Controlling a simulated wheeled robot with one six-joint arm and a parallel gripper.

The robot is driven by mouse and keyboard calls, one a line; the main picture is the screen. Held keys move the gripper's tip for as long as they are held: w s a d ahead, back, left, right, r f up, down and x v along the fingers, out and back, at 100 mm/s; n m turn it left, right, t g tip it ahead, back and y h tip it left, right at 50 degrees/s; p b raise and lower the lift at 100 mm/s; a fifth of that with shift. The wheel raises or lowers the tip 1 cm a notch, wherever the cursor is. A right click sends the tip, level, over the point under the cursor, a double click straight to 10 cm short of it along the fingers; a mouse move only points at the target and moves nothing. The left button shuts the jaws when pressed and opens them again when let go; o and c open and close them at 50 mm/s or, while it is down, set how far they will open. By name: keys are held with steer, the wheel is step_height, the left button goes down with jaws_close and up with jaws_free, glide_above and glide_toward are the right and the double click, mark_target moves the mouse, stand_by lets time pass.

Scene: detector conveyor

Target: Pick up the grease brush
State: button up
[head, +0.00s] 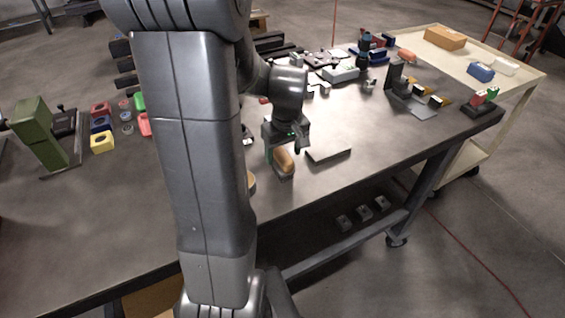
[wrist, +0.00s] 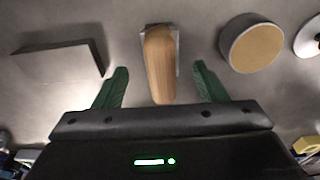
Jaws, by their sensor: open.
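A wooden-handled piece with a grey base, which looks like the grease brush (head: 284,160), lies on the table near its front edge in the head view. In the wrist view its rounded tan handle (wrist: 160,68) points toward my gripper. Bristles cannot be made out. My gripper (head: 285,146) is low over the table just behind and above it. In the wrist view my gripper (wrist: 161,75) is open, with one green finger on each side of the handle and a gap on both sides. Nothing is held.
A flat grey plate (wrist: 55,64) lies to one side, and a round tin with a tan top (wrist: 254,48) to the other. A green block stand (head: 42,130) and coloured blocks are at left. A cream cart (head: 515,80) stands at right. My arm hides part of the table.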

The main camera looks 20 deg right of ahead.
steer(key=shift+w+a+f+p, duration=0.1)
steer(key=shift+w+f+p, duration=0.1)
steer(key=shift+f, duration=1)
steer(key=shift+w+f+p, duration=0.1)
steer(key=shift+f+p, duration=0.1)
steer(key=shift+f, duration=0.95)
steer(key=c, duration=1.1)
